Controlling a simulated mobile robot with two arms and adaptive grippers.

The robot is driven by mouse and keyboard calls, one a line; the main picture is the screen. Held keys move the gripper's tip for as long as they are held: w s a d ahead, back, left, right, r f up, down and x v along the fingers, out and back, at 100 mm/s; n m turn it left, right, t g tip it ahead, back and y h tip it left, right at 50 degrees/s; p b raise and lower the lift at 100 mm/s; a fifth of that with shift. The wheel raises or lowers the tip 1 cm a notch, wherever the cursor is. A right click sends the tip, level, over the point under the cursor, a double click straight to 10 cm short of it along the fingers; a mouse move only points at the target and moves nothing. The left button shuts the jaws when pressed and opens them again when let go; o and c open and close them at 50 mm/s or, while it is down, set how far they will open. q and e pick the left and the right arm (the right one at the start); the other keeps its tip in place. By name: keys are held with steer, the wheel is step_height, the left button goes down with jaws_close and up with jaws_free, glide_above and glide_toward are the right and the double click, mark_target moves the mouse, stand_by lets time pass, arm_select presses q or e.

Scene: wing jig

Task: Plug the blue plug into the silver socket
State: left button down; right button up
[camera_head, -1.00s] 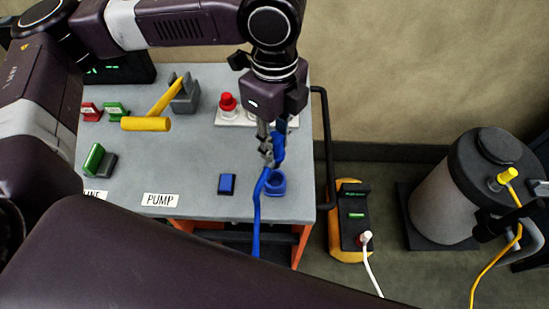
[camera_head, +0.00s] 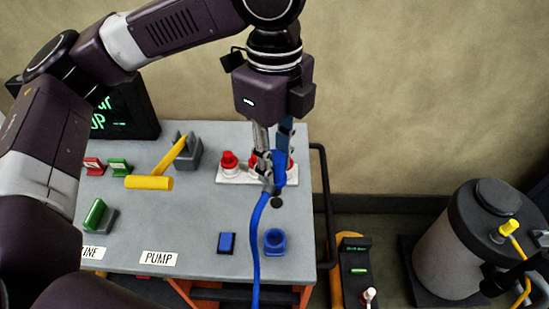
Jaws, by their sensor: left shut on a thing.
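My left gripper (camera_head: 264,170) points down and is shut on the blue plug (camera_head: 279,170), above the table's right part. A blue cable (camera_head: 255,238) hangs from the plug. The plug's dark lower end (camera_head: 277,202) shows apart from the round blue holder (camera_head: 274,241) on the table. Behind the gripper is a pale plate (camera_head: 230,178) with red-topped fittings, one (camera_head: 229,162) clear at left and another partly hidden by the gripper. I cannot clearly make out a silver socket. My right gripper is not in view.
A blue block (camera_head: 227,243) lies left of the holder. A yellow lever (camera_head: 150,183) and red and green switches stand further left on the grey table (camera_head: 190,220). A black rail (camera_head: 325,200) runs along its right edge. A tank (camera_head: 470,240) and power strip (camera_head: 354,270) are on the floor.

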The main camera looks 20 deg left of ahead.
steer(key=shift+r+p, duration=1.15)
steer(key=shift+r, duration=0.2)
